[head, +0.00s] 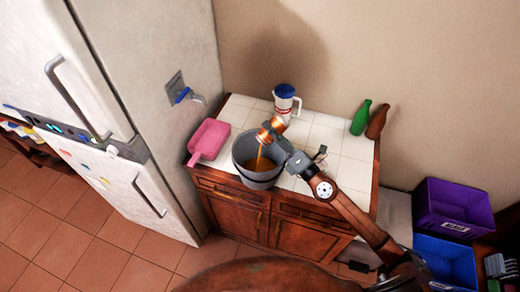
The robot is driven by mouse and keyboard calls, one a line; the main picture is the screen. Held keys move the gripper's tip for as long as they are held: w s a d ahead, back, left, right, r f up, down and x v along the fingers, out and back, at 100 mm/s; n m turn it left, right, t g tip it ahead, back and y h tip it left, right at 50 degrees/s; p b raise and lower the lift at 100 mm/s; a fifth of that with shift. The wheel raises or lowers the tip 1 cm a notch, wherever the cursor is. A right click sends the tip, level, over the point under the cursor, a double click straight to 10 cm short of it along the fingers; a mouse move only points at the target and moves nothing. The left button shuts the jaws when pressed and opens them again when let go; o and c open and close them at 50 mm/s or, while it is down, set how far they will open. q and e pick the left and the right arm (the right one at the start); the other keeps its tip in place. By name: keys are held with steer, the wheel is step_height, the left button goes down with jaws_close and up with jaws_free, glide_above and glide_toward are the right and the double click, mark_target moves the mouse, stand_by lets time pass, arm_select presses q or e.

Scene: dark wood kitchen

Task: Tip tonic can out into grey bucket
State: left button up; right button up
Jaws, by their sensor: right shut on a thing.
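The grey bucket (246,148) stands upright on the white tiled counter and has brown-orange liquid inside. My right gripper (273,132) is above the bucket's upper right rim, shut on the orange-copper tonic can (264,137). The can is tipped over the bucket, and an orange stream falls from it into the bucket. The gripper hides part of the can. My left gripper is out of view.
A pink dustpan-like scoop (208,139) lies left of the bucket. A white jug with a blue lid (285,101) stands behind it. Green (360,120) and brown (377,122) bottles stand at the back right. The fridge (120,75) is left; purple (455,208) and blue (445,262) crates are right.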

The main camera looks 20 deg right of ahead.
steer(key=shift+a+r+n, duration=0.1)
steer(key=shift+r+n, duration=0.25)
steer(key=shift+n, duration=0.05)
steer(key=shift+a+n+y+p, duration=0.2)
steer(key=shift+n+y+p, duration=0.1)
steer(key=shift+n+p, duration=0.3)
steer(key=shift+s+a+r+n+g, duration=0.1)
steer(key=shift+a+r+n+g, duration=0.1)
steer(key=shift+n+g, duration=0.3)
stand_by(0.6)
